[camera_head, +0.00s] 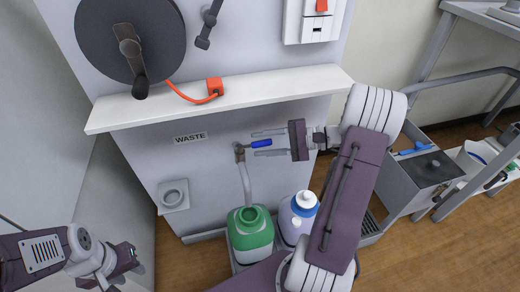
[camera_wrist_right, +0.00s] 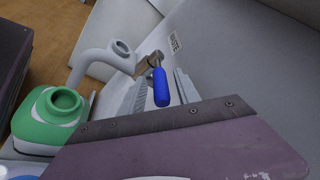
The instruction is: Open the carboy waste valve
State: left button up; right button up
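The waste valve (camera_head: 240,150) is on the grey panel below the WASTE label (camera_head: 190,137). Its blue lever handle (camera_head: 261,143) points right, roughly level. A grey pipe (camera_head: 245,180) drops from it towards the green carboy (camera_head: 250,228). My right gripper (camera_head: 268,143) is open, with one finger above the handle and one below. In the right wrist view the blue handle (camera_wrist_right: 160,88) lies between the two fingers, with a visible gap on each side. My left gripper (camera_head: 130,252) is at the lower left, away from the valve; its fingers are too unclear to judge.
A white-and-blue bottle (camera_head: 297,218) stands right of the carboy. A white shelf (camera_head: 220,97) runs above the valve, carrying an orange connector (camera_head: 215,87). A round port (camera_head: 173,195) is on the panel's left. A grey bin (camera_head: 428,168) is to the right.

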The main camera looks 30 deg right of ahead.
jog(key=shift+w+a, duration=0.2)
jog(key=shift+a, duration=0.1)
jog(key=shift+c, duration=0.3)
grip_shut()
dwell(1.0)
